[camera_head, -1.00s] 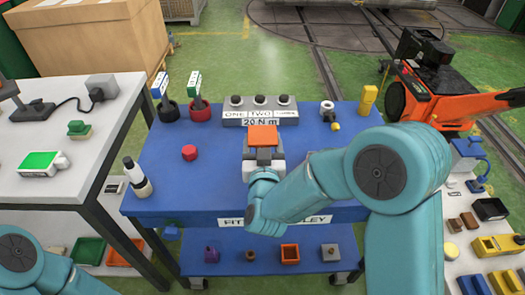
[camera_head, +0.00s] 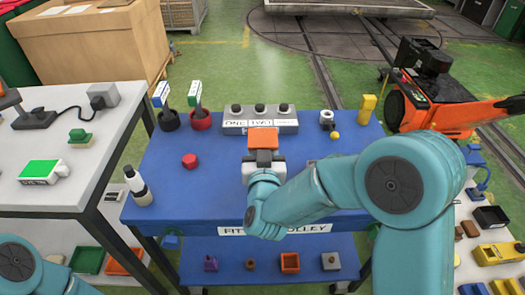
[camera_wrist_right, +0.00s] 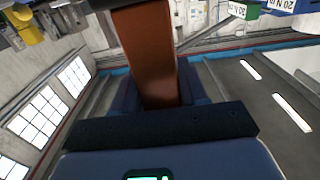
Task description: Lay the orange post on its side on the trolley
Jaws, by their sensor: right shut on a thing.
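The orange post (camera_head: 263,138) is in my right gripper (camera_head: 264,158), above the middle of the blue trolley (camera_head: 215,175). In the head view I see mainly its orange end, just in front of the grey three-knob block. In the right wrist view the post (camera_wrist_right: 150,55) runs up between the dark fingers (camera_wrist_right: 160,98) as a brown-orange bar. I cannot tell whether it touches the trolley top. My left gripper is out of view; only part of my left arm shows at the lower left.
A grey block with three knobs (camera_head: 260,118) stands at the trolley's back. A red knob-like piece (camera_head: 190,160), a white-and-black bottle (camera_head: 137,185), two tagged cups (camera_head: 200,118) and a yellow piece (camera_head: 365,108) are on top. Bare blue surface lies left of my gripper.

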